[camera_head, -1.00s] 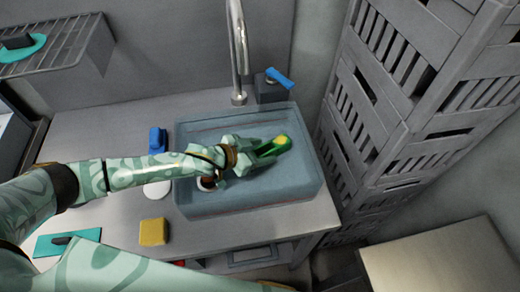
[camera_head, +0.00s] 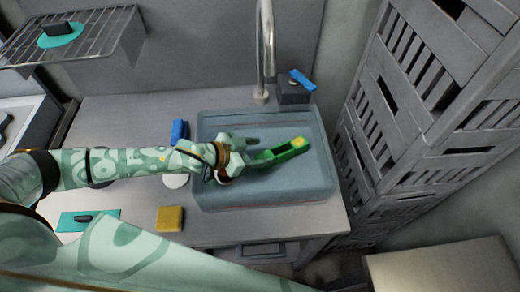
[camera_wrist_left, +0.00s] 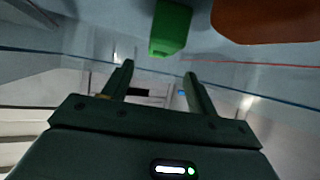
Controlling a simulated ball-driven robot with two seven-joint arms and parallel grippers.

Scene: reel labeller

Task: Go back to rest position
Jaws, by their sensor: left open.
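My left gripper (camera_head: 258,150) is over the blue-grey basin (camera_head: 225,200) in the head view, with its arm coming in from the left. Its two fingers are apart in the left wrist view (camera_wrist_left: 158,72), with nothing between them. A green object with a yellow patch (camera_head: 289,150) lies in the basin, just right of the fingers. A green block-like end also shows beyond the fingers in the wrist view (camera_wrist_left: 172,28). Part of a brown-red round thing (camera_head: 222,176) shows under the gripper, mostly hidden. My right gripper is not in view.
A tap (camera_head: 266,50) stands behind the basin. Grey crates (camera_head: 410,120) are stacked to the right. A yellow sponge-like block (camera_head: 170,218), a blue item (camera_head: 179,132) and a teal board (camera_head: 75,222) are on the counter (camera_head: 130,110). A wire rack (camera_head: 100,30) is at upper left.

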